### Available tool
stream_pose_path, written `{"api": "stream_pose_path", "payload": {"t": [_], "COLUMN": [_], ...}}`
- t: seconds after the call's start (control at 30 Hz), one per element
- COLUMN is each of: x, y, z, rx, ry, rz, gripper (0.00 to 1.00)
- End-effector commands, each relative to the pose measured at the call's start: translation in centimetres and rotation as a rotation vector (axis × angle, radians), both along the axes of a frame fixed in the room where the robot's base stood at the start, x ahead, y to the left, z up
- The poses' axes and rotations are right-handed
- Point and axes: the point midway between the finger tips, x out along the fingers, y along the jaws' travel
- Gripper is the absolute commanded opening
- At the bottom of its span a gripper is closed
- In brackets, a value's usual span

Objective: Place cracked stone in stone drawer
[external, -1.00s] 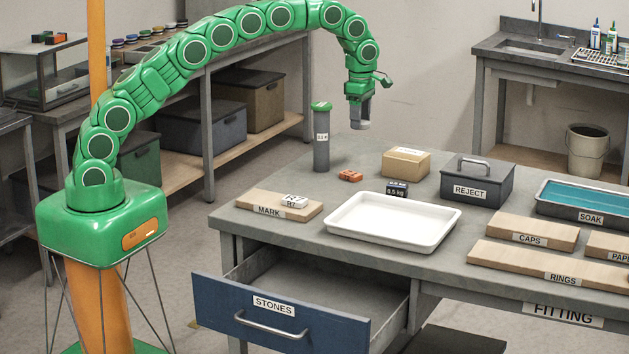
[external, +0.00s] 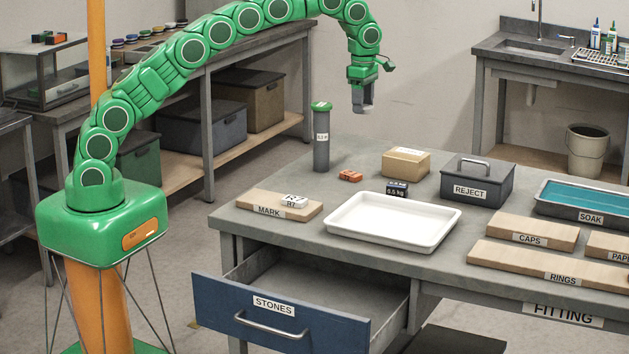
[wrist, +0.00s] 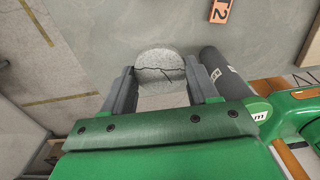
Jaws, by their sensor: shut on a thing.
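The cracked stone (wrist: 160,62) is a round grey piece with a dark jagged crack, seen between my fingers in the wrist view. My gripper (wrist: 160,88) is shut on it. In the external view my gripper (external: 363,106) hangs in the air above the back of the bench, with the stone hard to make out there. The stone drawer (external: 280,318) is blue, labelled STONES, and pulled open at the front left of the bench. The part of its inside that shows looks empty. My gripper is well above and behind the drawer.
A white tray (external: 392,240) lies on the bench behind the drawer. A tall grey cylinder (external: 321,150) with a green cap stands below and left of my gripper. A cardboard box (external: 406,163), an orange block (external: 350,176) and a REJECT box (external: 477,182) stand nearby.

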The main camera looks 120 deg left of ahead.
Motion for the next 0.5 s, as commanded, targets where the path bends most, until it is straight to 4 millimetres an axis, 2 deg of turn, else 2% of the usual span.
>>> {"api": "stream_pose_path", "payload": {"t": [0.27, 0.37, 0.5], "x": [2.5, 3.7, 5.9], "y": [-3.6, -5.4, -8.9], "z": [0.4, 0.7, 1.1], "rx": [-0.002, -0.002, 0.001], "ry": [0.002, 0.001, 0.001], "rz": [-0.071, -0.106, -0.173], "gripper": [0.27, 0.27, 0.27]}}
